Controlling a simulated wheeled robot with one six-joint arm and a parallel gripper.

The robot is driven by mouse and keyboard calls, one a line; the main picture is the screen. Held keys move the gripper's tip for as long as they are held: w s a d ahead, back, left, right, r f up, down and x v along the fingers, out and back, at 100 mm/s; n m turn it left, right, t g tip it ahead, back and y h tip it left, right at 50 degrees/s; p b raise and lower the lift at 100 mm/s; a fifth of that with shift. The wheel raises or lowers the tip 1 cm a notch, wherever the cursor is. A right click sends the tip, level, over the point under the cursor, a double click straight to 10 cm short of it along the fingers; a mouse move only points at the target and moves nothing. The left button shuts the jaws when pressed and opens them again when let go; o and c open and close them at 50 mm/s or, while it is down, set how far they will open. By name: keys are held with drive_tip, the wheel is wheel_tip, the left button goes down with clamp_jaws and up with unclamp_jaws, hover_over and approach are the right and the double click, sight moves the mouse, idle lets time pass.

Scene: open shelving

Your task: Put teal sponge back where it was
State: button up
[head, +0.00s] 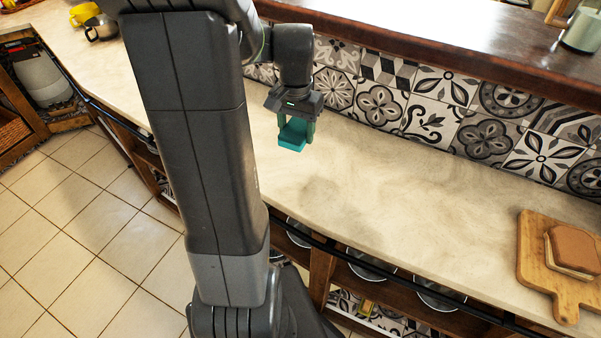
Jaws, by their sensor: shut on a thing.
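The teal sponge (292,136) is held between the fingers of my gripper (295,128), in the upper middle of the head view. My gripper points down and is shut on the sponge. The sponge appears to be above the pale stone counter (400,200), near the patterned tile backsplash. I cannot tell the exact gap between the sponge and the counter. My arm hides part of the counter to the left.
A wooden cutting board (537,268) with a brown-topped block (574,248) lies at the right. A metal cup (101,28) and a yellow cup (84,13) stand at the far left. A wooden ledge (420,45) runs above the tiles. The middle counter is clear.

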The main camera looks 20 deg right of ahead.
sight(300, 169)
drive_tip(key=shift+s+d+f, duration=0.2)
drive_tip(key=shift+s+d, duration=0.05)
drive_tip(key=shift+s, duration=0.15)
wheel_tip(300, 169, down, 10)
drive_tip(key=shift+r, duration=0.2)
drive_tip(key=shift+f, duration=0.15)
drive_tip(key=o, duration=0.9)
drive_tip(key=shift+o, duration=0.2)
wheel_tip(300, 169, up, 12)
drive_tip(key=shift+r, duration=0.15)
